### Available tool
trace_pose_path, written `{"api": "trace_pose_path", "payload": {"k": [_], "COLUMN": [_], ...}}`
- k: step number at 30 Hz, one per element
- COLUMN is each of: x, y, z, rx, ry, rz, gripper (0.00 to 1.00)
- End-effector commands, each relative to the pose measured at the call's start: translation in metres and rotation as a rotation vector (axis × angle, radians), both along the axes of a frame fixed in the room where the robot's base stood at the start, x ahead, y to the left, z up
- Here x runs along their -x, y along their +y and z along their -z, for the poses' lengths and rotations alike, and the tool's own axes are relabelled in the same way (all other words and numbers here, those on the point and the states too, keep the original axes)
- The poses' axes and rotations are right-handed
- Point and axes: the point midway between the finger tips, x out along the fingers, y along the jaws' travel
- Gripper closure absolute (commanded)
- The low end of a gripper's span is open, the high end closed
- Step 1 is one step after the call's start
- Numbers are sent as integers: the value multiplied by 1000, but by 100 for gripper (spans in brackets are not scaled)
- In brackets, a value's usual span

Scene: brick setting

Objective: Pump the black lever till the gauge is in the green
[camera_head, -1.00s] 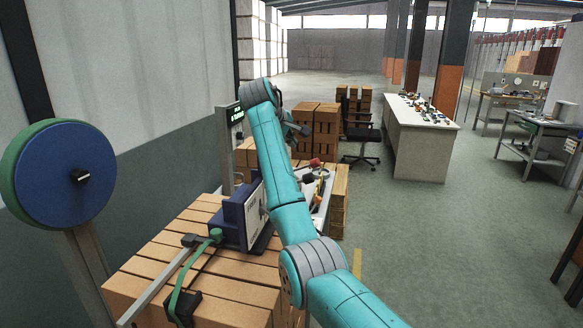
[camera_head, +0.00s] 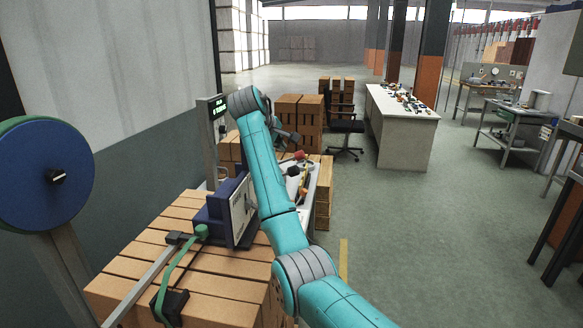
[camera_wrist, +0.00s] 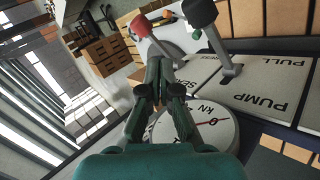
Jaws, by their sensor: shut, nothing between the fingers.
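The black lever (camera_wrist: 222,48) stands on a light panel marked PUMP (camera_wrist: 262,98) in the wrist view, its dark knob at the top edge. In the head view its dark knob (camera_head: 293,170) shows beside my arm. A red-knobbed lever (camera_wrist: 142,30) stands to its left. The round gauge (camera_wrist: 215,145), marked kN, lies below my fingers and is partly hidden by them; a red line shows on it, but I cannot make out a green zone. My gripper (camera_wrist: 168,65) is shut and empty, left of the black lever and apart from its knob.
A green strap (camera_head: 180,270) and blue reel (camera_head: 45,178) are at left.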

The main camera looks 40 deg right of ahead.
Motion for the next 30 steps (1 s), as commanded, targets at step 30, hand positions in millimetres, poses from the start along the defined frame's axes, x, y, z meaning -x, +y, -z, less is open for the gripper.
{"api": "trace_pose_path", "payload": {"k": [30], "x": [14], "y": [-11], "z": [36], "rx": [0], "ry": [-1], "rz": [-1], "gripper": [100]}}
